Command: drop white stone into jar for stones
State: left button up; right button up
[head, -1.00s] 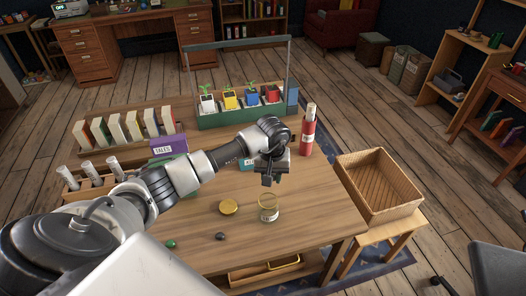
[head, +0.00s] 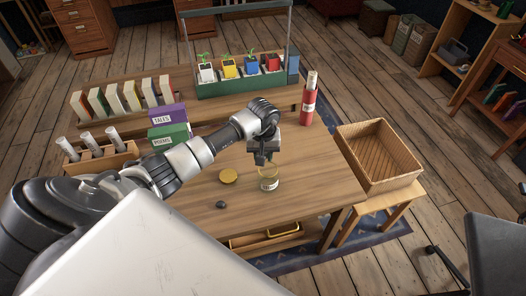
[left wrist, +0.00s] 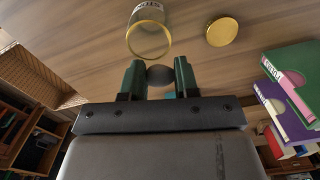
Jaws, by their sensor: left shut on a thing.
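My left gripper (head: 264,161) is shut on a small rounded stone (left wrist: 160,75), which shows between the green fingertips in the left wrist view. The stone looks grey there, in shadow. The glass jar (head: 268,184) has a gold rim and a label and stands upright and open on the table. It also shows in the left wrist view (left wrist: 149,38), just beyond the fingertips. In the head view the gripper is just above the jar's rim, toward its back left. The stone is too hidden in the head view to make out. My right gripper is not in view.
A gold lid (head: 228,176) and a dark stone (head: 221,205) lie on the table left of the jar. Purple (head: 167,116) and green (head: 168,135) books are behind my arm. A red bottle (head: 308,104) and wicker basket (head: 378,158) stand right. The table right of the jar is clear.

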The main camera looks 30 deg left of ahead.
pick_arm(q)
jog(key=o, duration=1)
jog(key=shift+c, duration=0.2)
notch_tip(320, 180, up, 11)
jog(key=b, duration=0.1)
jog(key=shift+b, duration=0.4)
jog(key=shift+f, duration=0.15)
